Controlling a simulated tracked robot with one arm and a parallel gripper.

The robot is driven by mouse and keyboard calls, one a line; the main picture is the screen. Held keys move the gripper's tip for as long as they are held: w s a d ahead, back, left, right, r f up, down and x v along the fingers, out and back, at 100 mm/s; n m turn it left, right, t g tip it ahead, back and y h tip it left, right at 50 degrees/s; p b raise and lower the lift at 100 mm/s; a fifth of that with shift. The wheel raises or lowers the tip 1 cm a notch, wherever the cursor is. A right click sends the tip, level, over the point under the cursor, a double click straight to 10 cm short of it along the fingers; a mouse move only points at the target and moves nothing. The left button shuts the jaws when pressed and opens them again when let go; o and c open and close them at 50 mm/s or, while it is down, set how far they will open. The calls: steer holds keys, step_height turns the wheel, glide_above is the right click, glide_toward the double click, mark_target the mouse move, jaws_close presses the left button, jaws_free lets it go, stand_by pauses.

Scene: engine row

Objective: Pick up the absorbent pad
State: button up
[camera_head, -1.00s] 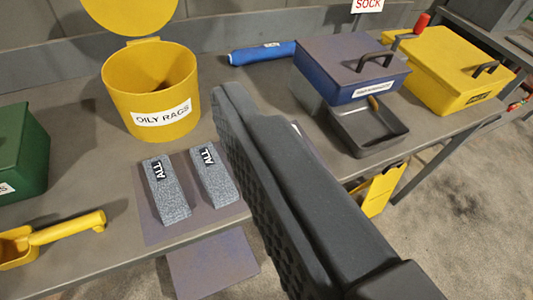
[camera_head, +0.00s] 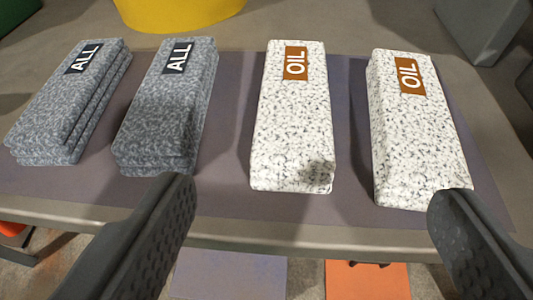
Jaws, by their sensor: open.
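Several absorbent pads lie in a row on a dark mat (camera_head: 230,205) on the table. Two are speckled grey with black "ALL" labels: one at the far left (camera_head: 72,105) and one beside it (camera_head: 170,110). Two are speckled white with brown "OIL" labels: one near the middle (camera_head: 291,125) and one at the right (camera_head: 415,135). My gripper (camera_head: 310,212) is open and empty, its fingers wide apart at the near side of the row. The left fingertip shows just below the second grey pad; the right one overlaps the near corner of the right white pad.
The base of a yellow container (camera_head: 180,12) stands behind the grey pads. A grey box-like thing (camera_head: 484,28) is at the back right. The table's front edge (camera_head: 300,246) runs below the mat. Purple (camera_head: 228,275) and orange (camera_head: 367,280) patches show beyond it, lower down.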

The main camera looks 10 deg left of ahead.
steer(key=b, duration=0.1)
glide_toward(295, 96)
steer(key=x, duration=0.4)
steer(key=shift+w+d, duration=0.1)
steer(key=shift+d, duration=0.05)
steer(key=shift+a+b+x, duration=0.2)
steer(key=shift+b+x, duration=0.6)
steer(key=shift+x, duration=1.85)
steer(key=c, duration=1.1)
